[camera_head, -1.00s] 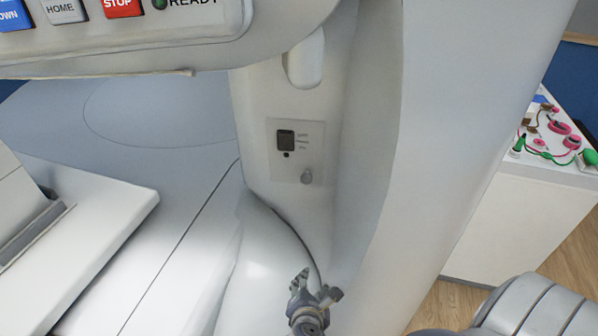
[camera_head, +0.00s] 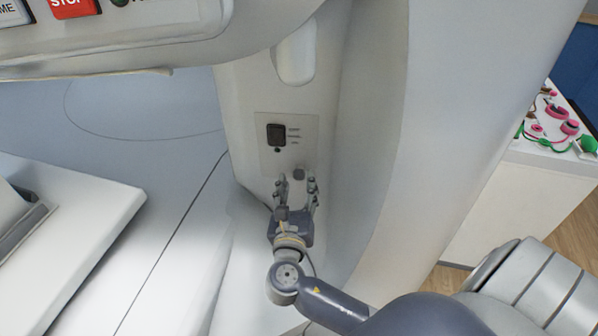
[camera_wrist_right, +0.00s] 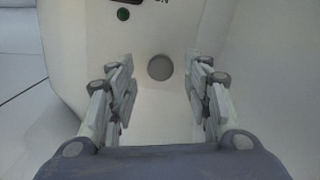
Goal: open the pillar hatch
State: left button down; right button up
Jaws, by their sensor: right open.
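The pillar hatch (camera_head: 304,130) is a pale rectangular panel on the white pillar, with a dark window or switch (camera_head: 276,134) and small lettering. A round grey knob (camera_head: 299,174) sits at its lower right. My right gripper (camera_head: 298,186) is open just below and in front of the hatch. In the right wrist view the knob (camera_wrist_right: 160,67) lies ahead, between the two open fingers (camera_wrist_right: 160,90) and beyond their tips; no contact is visible. A small green round spot (camera_wrist_right: 124,14) shows above left of it. My left gripper is not in view.
A control panel with a red STOP button (camera_head: 72,6) overhangs at the upper left. A white table or bed (camera_head: 80,215) lies at the left. A white cabinet (camera_head: 510,205) with pink and green items stands at the right. A rounded handle-like bulge (camera_head: 296,60) is above the hatch.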

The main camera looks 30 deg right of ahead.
aim_at(299, 177)
jog(key=shift+x, duration=2)
grip_shut()
